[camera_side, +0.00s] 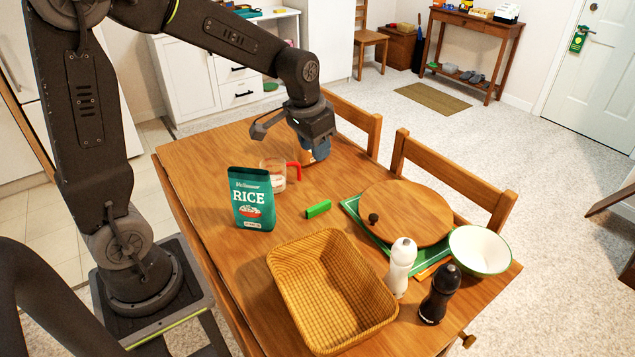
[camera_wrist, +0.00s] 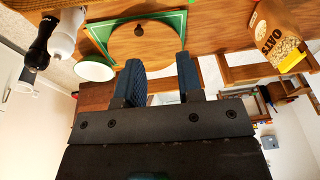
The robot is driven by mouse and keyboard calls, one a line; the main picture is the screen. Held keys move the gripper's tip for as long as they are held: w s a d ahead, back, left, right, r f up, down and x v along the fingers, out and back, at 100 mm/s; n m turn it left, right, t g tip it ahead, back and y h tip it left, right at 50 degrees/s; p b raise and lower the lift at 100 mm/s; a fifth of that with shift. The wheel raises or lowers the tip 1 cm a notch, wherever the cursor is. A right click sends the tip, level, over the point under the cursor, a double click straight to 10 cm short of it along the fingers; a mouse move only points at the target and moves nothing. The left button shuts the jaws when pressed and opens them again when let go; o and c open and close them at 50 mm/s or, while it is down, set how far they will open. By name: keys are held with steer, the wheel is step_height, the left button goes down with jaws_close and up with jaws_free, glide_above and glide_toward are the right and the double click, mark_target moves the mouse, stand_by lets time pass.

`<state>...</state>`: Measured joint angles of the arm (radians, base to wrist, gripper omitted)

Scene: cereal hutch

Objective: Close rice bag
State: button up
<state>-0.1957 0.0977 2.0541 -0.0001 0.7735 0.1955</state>
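The green rice bag (camera_side: 252,204) stands upright on the table in the side view, with its printed front facing the camera. I cannot tell whether its top edge is open or pressed together. A small bright green clip (camera_side: 318,209) lies on the table to the right of the bag. My gripper (camera_side: 315,155) is over the far part of the table, behind and to the right of the bag and apart from it. In the wrist view my gripper (camera_wrist: 160,66) has its two blue fingers apart with nothing between them. The rice bag and clip do not show there.
A measuring cup (camera_side: 272,175) with a red handle stands behind the bag. A wicker basket (camera_side: 330,290) is in front. A round wooden board (camera_side: 405,212), a bowl (camera_side: 480,250) and white and black mills (camera_side: 401,265) are at right. An oats bag (camera_wrist: 275,35) shows in the wrist view.

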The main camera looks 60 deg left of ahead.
steer(key=w+a+f+g, duration=0.1)
steer(key=w+a+f, duration=0.4)
steer(key=f, duration=0.5)
steer(key=g, duration=0.1)
glide_above(319, 205)
step_height(319, 205, down, 8)
steer(key=shift+s+f, duration=0.1)
steer(key=shift+f, duration=2.4)
steer(key=shift+f, duration=0.1)
steer(key=shift+f, duration=0.4)
steer(key=shift+f, duration=0.35)
steer(key=shift+f, duration=0.35)
steer(key=shift+f, duration=0.35)
steer(key=shift+f, duration=0.35)
